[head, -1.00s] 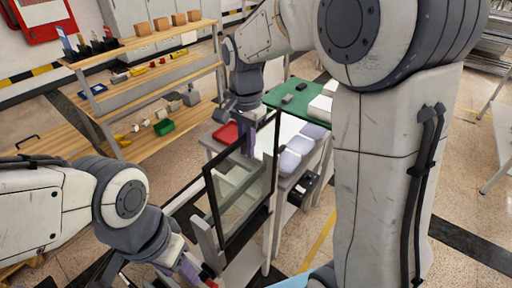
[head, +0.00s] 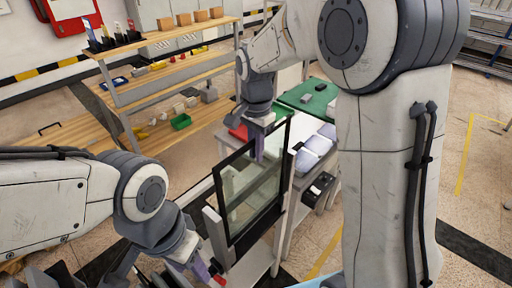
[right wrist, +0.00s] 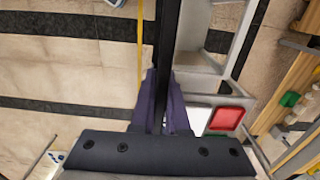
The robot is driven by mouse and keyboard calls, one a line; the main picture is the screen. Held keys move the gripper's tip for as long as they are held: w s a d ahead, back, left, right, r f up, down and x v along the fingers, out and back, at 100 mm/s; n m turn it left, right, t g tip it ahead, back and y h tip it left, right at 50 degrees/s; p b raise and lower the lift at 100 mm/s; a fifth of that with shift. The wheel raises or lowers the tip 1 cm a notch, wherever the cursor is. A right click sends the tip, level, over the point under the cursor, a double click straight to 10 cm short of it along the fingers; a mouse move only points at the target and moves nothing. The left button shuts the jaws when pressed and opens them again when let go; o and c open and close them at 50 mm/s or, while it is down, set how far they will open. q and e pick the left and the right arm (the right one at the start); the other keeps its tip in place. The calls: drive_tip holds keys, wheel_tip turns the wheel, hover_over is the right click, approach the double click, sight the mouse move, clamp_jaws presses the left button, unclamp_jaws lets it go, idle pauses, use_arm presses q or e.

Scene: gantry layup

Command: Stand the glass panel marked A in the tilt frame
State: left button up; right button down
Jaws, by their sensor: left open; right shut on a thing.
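The glass panel (head: 245,198), clear with a black border, stands nearly upright in the middle of the head view. No letter can be read on it. My right gripper (head: 259,150) is shut on its upper edge; in the right wrist view the dark panel edge (right wrist: 165,55) runs between the purple fingers (right wrist: 162,108). A pale grey stand with posts (head: 214,236), seemingly the tilt frame, is at the panel's lower left. Whether the panel's bottom rests in it cannot be told. My left gripper (head: 200,270) is open and low, left of the stand, beside a small red part (head: 215,267).
Behind the panel is a table with a green mat (head: 312,98), a red tray (head: 238,132) and pale pads (head: 320,143). Wooden shelves (head: 170,70) with small goods stand at the back left. Open floor (head: 470,190) lies at the right.

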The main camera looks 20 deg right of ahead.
wheel_tip(320, 180, down, 6)
drive_tip(key=b, duration=0.3)
drive_tip(key=shift+f+b, duration=0.2)
drive_tip(key=shift+b, duration=0.2)
drive_tip(key=shift+f+b, duration=0.35)
drive_tip(key=shift+f, duration=0.25)
idle(0.3)
drive_tip(key=c, duration=0.8)
unclamp_jaws()
drive_tip(key=shift+c, duration=0.2)
